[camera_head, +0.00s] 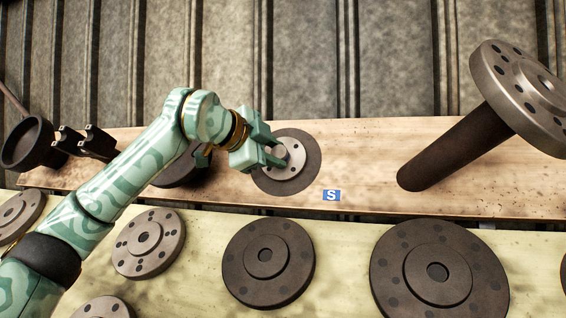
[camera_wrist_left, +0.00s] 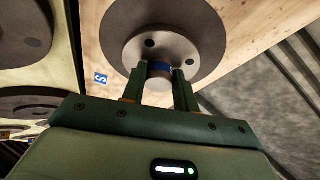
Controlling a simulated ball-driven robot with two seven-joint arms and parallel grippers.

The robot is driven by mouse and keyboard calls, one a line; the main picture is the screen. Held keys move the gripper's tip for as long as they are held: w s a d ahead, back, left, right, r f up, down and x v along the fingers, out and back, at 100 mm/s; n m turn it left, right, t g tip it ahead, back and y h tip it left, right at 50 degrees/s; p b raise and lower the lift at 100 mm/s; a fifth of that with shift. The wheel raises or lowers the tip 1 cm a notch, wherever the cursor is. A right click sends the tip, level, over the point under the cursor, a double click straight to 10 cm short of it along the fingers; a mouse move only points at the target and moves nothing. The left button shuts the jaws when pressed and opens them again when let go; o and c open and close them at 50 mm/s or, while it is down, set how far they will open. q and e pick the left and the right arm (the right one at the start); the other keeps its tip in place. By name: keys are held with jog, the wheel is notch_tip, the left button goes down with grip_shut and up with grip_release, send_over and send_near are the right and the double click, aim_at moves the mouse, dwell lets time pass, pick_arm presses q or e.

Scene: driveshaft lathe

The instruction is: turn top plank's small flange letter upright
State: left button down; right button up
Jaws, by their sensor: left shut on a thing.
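The small flange (camera_head: 280,174) is a light metal disc with bolt holes, lying on a wider dark disc (camera_head: 311,170) on the top plank (camera_head: 360,150). My left gripper (camera_head: 281,154) is shut on the flange's raised hub. In the left wrist view, the two fingers (camera_wrist_left: 160,76) straddle the hub at the near side of the flange (camera_wrist_left: 190,52). A blue patch (camera_wrist_left: 162,67) shows on the hub between the fingers; no letter on it can be read. A blue tag with a white S (camera_head: 331,195) is on the plank, beside and below the flange, upright in the head view. My right gripper is not in view.
A dark shaft with a large flange (camera_head: 510,85) stands at the plank's right. A dark cup-shaped part (camera_head: 30,145) is at the far left. Several flanges, including a dark one (camera_head: 268,285), lie on the lower plank. The plank between flange and shaft is clear.

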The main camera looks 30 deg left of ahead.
pick_arm(q)
jog(key=shift+w, duration=0.1)
dwell(0.6)
jog(key=c, duration=1)
grip_release()
jog(key=shift+w+f, duration=0.1)
jog(key=shift+f, duration=0.1)
jog(key=b+v, duration=0.3)
jog(key=v, duration=1.3)
